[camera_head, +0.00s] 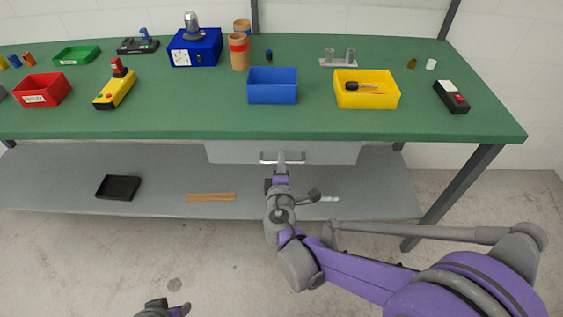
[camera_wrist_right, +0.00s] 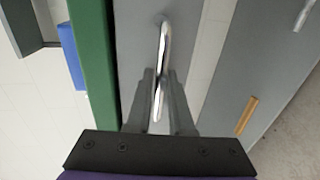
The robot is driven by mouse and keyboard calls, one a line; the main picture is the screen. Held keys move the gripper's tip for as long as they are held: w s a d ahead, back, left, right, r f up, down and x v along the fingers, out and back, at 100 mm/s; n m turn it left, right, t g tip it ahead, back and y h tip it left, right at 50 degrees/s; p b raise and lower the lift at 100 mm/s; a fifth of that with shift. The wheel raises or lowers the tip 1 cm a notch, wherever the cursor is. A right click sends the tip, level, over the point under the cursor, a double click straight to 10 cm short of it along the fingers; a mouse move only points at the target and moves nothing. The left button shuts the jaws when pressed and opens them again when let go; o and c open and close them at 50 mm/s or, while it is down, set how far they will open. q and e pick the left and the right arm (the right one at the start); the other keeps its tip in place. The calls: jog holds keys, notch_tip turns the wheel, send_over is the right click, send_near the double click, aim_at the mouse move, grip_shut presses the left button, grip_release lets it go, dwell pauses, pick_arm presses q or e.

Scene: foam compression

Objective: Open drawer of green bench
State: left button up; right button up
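The green bench (camera_head: 220,121) has a grey drawer (camera_head: 335,152) under its top, its front flush below the edge, looking closed. A silver bar handle (camera_head: 267,157) is on the drawer front; it also shows in the right wrist view (camera_wrist_right: 164,38). My right gripper (camera_head: 282,158) is at the middle of the handle, and its fingers in the wrist view (camera_wrist_right: 161,85) lie close on both sides of the bar, shut on it. My left gripper (camera_head: 178,309) is at the bottom edge, far from the bench; its fingers are mostly cut off.
A blue bin (camera_head: 272,92), a yellow bin (camera_head: 366,101) and a red bin (camera_head: 42,90) stand on the bench top. The floor in front is clear.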

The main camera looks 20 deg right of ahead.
grip_shut()
dwell(1.2)
